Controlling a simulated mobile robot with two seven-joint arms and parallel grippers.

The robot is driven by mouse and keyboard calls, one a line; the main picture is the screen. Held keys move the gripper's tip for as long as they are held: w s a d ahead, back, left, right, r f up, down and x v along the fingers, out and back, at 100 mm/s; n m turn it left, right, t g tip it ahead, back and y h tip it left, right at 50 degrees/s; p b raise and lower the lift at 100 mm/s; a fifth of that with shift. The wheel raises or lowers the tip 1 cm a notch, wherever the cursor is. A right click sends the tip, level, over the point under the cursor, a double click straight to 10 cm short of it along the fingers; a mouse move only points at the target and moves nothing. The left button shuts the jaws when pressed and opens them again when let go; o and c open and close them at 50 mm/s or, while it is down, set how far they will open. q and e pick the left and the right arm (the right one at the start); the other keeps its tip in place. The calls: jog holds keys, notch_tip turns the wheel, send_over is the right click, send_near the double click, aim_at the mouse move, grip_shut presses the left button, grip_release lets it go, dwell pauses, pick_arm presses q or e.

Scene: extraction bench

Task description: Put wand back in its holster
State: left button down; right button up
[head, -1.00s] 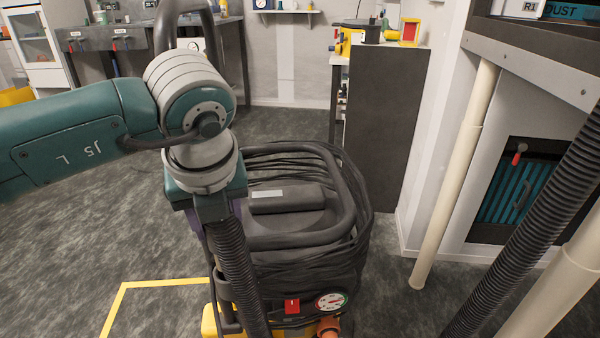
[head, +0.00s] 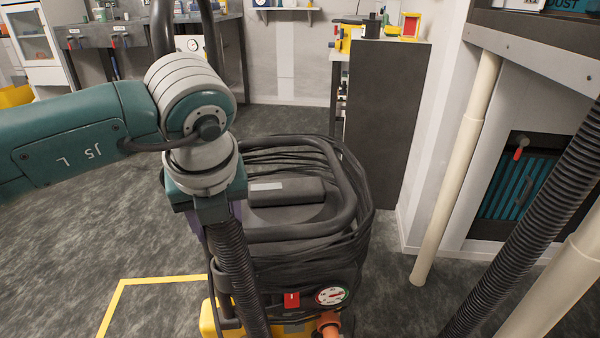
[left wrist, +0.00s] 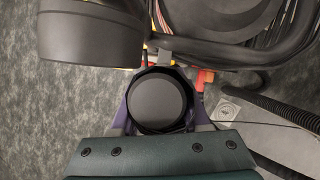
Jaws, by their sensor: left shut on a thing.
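A dark curved tube (head: 160,25), apparently the wand's upper part, loops up behind my left wrist and leaves the top of the head view. My left gripper (left wrist: 160,120) is shut on a round black part (left wrist: 158,98), seen end-on between its purple fingers in the left wrist view. In the head view the gripper (head: 206,236) is mostly hidden behind my wrist. A black ribbed hose (head: 236,275) runs down below it, at the left front of the black vacuum machine (head: 288,213). I cannot make out the holster. My right gripper is not in view.
Dark cable is wound around the machine below its handle (head: 352,180). A gauge (head: 332,296) and a red switch (head: 291,300) are on its front. A dark cabinet (head: 387,120) and cream pipe (head: 450,190) stand to the right. Grey floor (head: 90,220) is open at left.

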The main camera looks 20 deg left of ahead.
pick_arm(q)
jog(key=shift+f+b, duration=1.2)
jog(key=shift+f, duration=0.2)
jog(key=shift+c, duration=1.5)
grip_release()
jog(key=p+v, duration=0.3)
jog(key=v, duration=0.7)
